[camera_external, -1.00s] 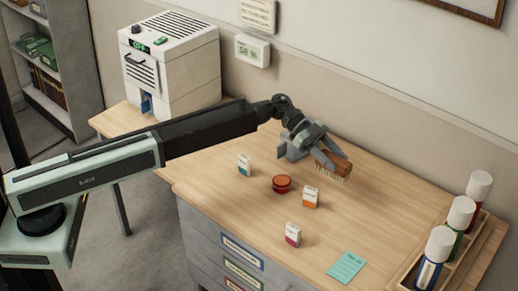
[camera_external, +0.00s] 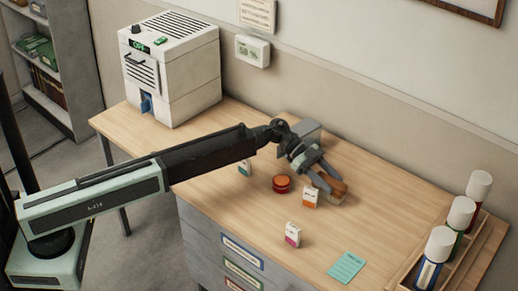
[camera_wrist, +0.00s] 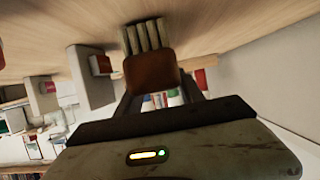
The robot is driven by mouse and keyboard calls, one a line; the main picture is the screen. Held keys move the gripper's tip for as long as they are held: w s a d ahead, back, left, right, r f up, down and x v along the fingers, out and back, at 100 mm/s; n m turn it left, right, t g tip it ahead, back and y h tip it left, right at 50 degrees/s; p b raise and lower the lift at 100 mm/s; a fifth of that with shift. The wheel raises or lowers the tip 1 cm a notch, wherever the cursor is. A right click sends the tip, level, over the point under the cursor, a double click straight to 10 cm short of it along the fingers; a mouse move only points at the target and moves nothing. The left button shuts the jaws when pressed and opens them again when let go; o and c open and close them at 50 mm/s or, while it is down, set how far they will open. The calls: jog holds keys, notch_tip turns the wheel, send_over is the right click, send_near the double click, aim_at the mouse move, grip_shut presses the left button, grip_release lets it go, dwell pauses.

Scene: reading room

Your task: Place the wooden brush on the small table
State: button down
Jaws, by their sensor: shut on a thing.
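The wooden brush (camera_external: 329,186) is brown with pale bristles. It is between the fingers of my gripper (camera_external: 322,182), low over the light wood tabletop (camera_external: 240,205), at the right of the desk's middle. I cannot tell whether it touches the top. In the wrist view the brush's brown back (camera_wrist: 151,73) sits between the dark fingers of my gripper (camera_wrist: 157,88), with its bristles beyond, towards the wood surface. My gripper is shut on the brush. No separate small table is clear to me; the wood top carries the other items.
A small orange-marked box (camera_external: 310,197) stands right beside the brush, with a round red tin (camera_external: 282,184) to its left. A pink-marked box (camera_external: 293,235), a teal note (camera_external: 346,267) and a rack of bottles (camera_external: 459,214) lie nearer or right. A white machine (camera_external: 172,65) stands at back left.

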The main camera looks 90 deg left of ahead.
aim_at(332, 182)
jog(key=shift+f, duration=0.3)
jog(key=c, duration=0.7)
grip_release()
jog(key=shift+r+p, duration=0.25)
jog(key=shift+p, duration=0.05)
jog(key=p+v, duration=0.2)
jog(key=v, duration=0.1)
jog(key=shift+s+a+r, duration=0.15)
jog(key=shift+s+r, duration=0.05)
jog(key=shift+r, duration=0.15)
notch_tip(332, 182, up, 6)
jog(key=p, duration=0.6)
jog(key=shift+w+r, duration=0.15)
jog(key=shift+r, duration=0.05)
jog(key=shift+f, duration=0.15)
jog(key=shift+c, duration=1.3)
